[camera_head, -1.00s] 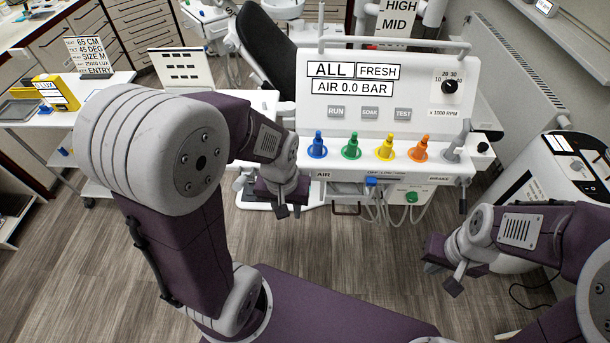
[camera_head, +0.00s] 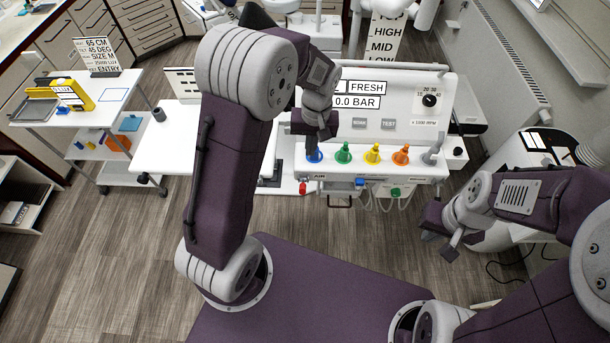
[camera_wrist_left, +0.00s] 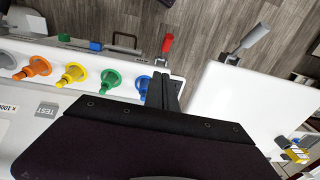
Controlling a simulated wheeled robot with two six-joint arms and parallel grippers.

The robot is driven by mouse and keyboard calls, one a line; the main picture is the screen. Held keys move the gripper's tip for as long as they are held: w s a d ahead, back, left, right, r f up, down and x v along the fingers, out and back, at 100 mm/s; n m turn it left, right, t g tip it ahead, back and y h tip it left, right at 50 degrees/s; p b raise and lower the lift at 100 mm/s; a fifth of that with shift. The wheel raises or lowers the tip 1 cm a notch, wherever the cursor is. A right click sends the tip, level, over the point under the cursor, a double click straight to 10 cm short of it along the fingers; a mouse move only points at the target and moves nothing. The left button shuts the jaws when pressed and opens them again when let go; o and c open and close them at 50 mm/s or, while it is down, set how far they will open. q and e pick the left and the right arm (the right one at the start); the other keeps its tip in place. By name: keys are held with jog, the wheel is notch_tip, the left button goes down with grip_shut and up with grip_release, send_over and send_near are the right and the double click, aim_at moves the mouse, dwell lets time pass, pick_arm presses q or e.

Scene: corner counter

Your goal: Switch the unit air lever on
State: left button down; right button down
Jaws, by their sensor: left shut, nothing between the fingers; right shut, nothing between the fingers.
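The red-tipped air lever (camera_head: 303,188) sticks out at the lower left front corner of the white dental unit (camera_head: 420,168), beside the AIR label (camera_head: 320,177). It also shows in the left wrist view (camera_wrist_left: 167,43), just beyond my fingertips. My left gripper (camera_head: 313,150) is shut and empty, fingers pointing down near the blue holder (camera_head: 314,157), above and slightly right of the lever in the head view. I see no contact with the lever. The display (camera_head: 357,102) is partly covered by my left gripper; "0.0 BAR" is readable. My right gripper (camera_head: 452,245) is shut and empty, low at the right.
Green (camera_head: 343,154), yellow (camera_head: 372,154) and orange (camera_head: 401,155) holders stand along the unit's ledge. A white table (camera_head: 180,140) stands left of the unit; a grey lever (camera_wrist_left: 250,42) shows beside a white surface in the left wrist view. The floor in front is clear.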

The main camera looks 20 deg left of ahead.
pick_arm(q)
jog(key=p, duration=0.3)
send_over(304, 185)
jog(key=w, duration=0.2)
notch_tip(304, 185, down, 10)
jog(key=shift+s+d+f, duration=0.1)
jog(key=shift+s+f, duration=0.2)
jog(key=shift+f, duration=0.25)
jog(key=shift+s+d+f, duration=0.1)
jog(key=shift+s+f, duration=0.15)
jog(key=shift+f, duration=0.25)
jog(key=shift+s+f+p, duration=0.3)
jog(key=shift+s+f, duration=0.1)
jog(key=shift+f, duration=0.1)
